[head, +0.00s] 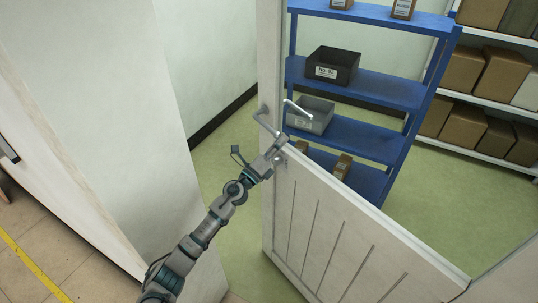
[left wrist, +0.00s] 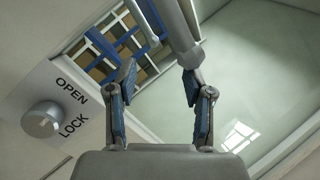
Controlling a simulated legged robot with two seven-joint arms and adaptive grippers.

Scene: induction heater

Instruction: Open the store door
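The white store door (head: 330,225) stands ajar in the head view, with a gap showing green floor between its left edge and the wall. Its upper part is see-through. A metal lever handle (head: 297,108) sits near the door's left edge. My left gripper (head: 279,144) is at the door's left edge, just below the handle. In the left wrist view the two fingers (left wrist: 160,75) are spread with nothing clearly held between them. A grey handle bar (left wrist: 180,35) shows beyond the fingertips; contact cannot be told. A lock knob (left wrist: 42,120) marked OPEN and LOCK is at left.
Behind the door stands a blue shelf (head: 375,88) with a black bin (head: 332,66) and a grey bin (head: 311,113). A white rack (head: 490,97) with several cardboard boxes is at the right. A white wall (head: 95,110) lies left of the doorway. Green floor inside is clear.

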